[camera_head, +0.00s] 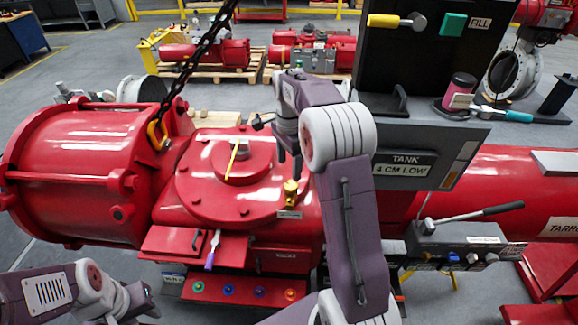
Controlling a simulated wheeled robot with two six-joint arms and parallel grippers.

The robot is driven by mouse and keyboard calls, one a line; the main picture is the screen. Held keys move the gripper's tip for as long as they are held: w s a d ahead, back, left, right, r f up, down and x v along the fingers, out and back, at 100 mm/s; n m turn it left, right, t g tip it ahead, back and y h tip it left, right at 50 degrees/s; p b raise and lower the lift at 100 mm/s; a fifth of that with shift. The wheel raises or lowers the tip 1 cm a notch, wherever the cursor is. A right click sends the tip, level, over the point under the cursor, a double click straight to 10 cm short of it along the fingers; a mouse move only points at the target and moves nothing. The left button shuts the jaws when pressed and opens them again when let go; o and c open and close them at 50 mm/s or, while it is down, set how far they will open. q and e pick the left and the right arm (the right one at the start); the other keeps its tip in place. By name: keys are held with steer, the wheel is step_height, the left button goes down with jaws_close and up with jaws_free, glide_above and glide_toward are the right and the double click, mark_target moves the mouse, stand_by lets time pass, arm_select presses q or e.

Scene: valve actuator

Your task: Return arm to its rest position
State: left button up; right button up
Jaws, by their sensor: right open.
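My right arm rises from the bottom centre and bends over in front of the red valve actuator (195,185). My right gripper (272,128) is at the end of its purple and grey wrist, to the right of the actuator's round top cover, in front of or above its right edge. It is open, and I see nothing held in it. My left arm comes in low at the left. Its gripper (135,302) is small and dark near the bottom edge, apart from the actuator, and its jaws are not clear. My right arm hides part of the actuator's right side.
A dark panel (435,60) with a yellow-handled lever, a green FILL button and a "TANK 4 CM LOW" sign stands right of my right arm. A lever valve block (465,240) is below it. A chain (195,65) hangs to the actuator's upper left.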

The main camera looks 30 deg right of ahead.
steer(key=shift+r, duration=0.35)
steer(key=s+a+f+n+t+b, duration=0.1)
steer(key=s+a+f+n, duration=0.4)
steer(key=s+n, duration=0.35)
steer(key=s+a+f+n+t+b, duration=0.1)
steer(key=s+a+f+n+t, duration=0.1)
steer(key=s+a+f+n, duration=0.5)
steer(key=s+f+n+g+b, duration=0.1)
steer(key=f+b, duration=0.8)
steer(key=s+d+f+n+b, duration=0.1)
steer(key=s+f+b, duration=0.1)
steer(key=f+b, duration=0.7)
steer(key=shift+d+g, duration=0.3)
steer(key=shift+g, duration=0.1)
